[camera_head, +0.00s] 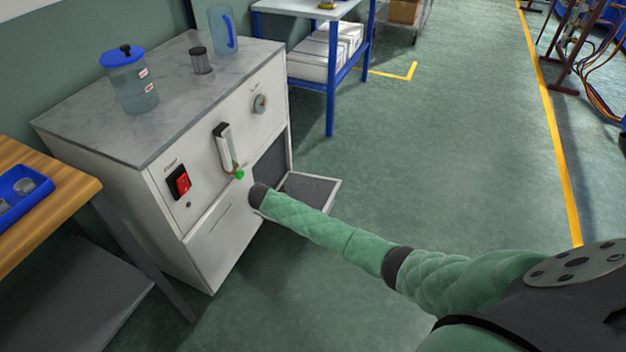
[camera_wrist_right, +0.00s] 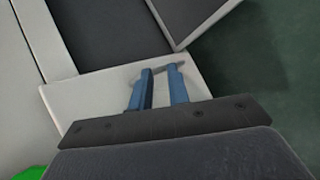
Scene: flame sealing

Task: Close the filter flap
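The filter flap (camera_head: 310,192) stands open at the lower right of the white cabinet's front, its dark inner face showing. Beside it is the dark opening (camera_head: 270,162). In the right wrist view, the flap's grey, white-rimmed panel (camera_wrist_right: 198,14) is at the top right and the dark opening (camera_wrist_right: 108,28) at the top. My right gripper (camera_wrist_right: 162,71) has its two blue fingers apart over a white panel, close to a small grey bar. I cannot tell whether they touch it. In the head view my sleeved right arm hides these fingers. My left gripper is out of view.
The cabinet (camera_head: 165,105) carries a blue-lidded jar (camera_head: 131,82), a small dark cylinder (camera_head: 201,61) and a blue-handled jug (camera_head: 221,32). A wooden bench (camera_head: 45,170) stands at the left. A blue-legged table (camera_head: 330,90) stands behind. The floor right of the flap is clear.

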